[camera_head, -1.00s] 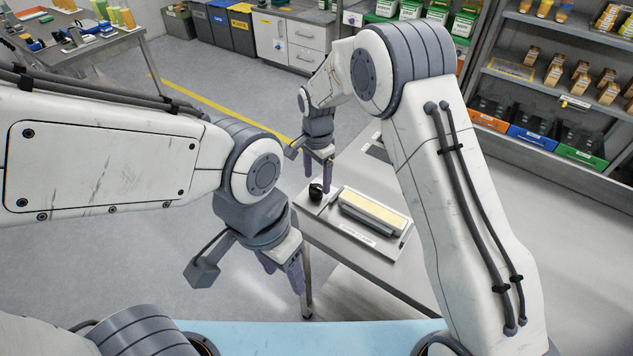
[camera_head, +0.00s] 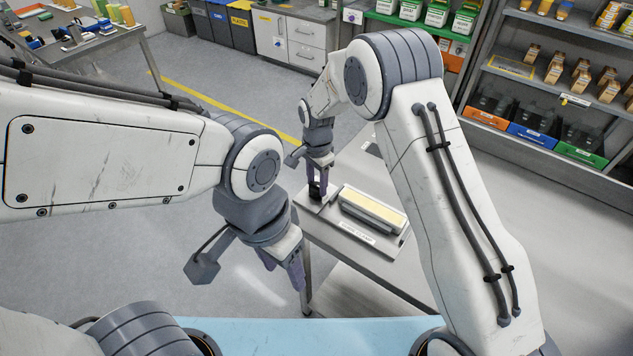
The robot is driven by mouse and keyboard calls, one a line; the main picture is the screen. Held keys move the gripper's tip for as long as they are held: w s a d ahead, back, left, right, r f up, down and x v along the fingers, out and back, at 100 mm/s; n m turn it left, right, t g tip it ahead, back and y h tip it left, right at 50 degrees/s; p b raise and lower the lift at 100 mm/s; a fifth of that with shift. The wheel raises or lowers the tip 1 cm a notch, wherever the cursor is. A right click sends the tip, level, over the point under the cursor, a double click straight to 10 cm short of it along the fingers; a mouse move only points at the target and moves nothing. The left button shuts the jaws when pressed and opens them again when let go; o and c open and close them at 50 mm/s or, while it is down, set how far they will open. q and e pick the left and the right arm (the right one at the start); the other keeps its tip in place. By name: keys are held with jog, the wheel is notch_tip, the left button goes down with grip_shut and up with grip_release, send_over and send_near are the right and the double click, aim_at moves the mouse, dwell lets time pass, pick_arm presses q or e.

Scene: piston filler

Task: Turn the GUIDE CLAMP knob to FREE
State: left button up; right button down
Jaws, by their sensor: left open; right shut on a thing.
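A small black knob (camera_head: 315,193) stands on the light plate at the left end of the table. My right gripper (camera_head: 317,190) points down over the knob and is shut on it; the fingers hide part of it. Its setting and any lettering are too small to read. My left gripper (camera_head: 284,277) hangs open and empty in front of the table's left edge, well apart from the knob.
A raised block with a cream top (camera_head: 374,209) sits on the plate just right of the knob. A label strip (camera_head: 356,232) lies in front of it. The grey table (camera_head: 384,265) is otherwise bare here. A shelf rack (camera_head: 548,125) stands at the right.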

jog(key=shift+n, duration=0.3)
jog(key=n, duration=0.3)
jog(key=shift+w+r+n, duration=0.1)
jog(key=shift+n, duration=0.3)
jog(key=n, duration=0.4)
jog(key=shift+w+a+n, duration=0.1)
jog(key=shift+n, duration=0.2)
jog(key=n, duration=0.4)
jog(key=shift+a, duration=0.1)
jog(key=n, duration=0.4)
jog(key=shift+n, duration=0.3)
jog(key=shift+r, duration=0.1)
jog(key=c, duration=0.5)
grip_release()
jog(key=shift+o, duration=0.7)
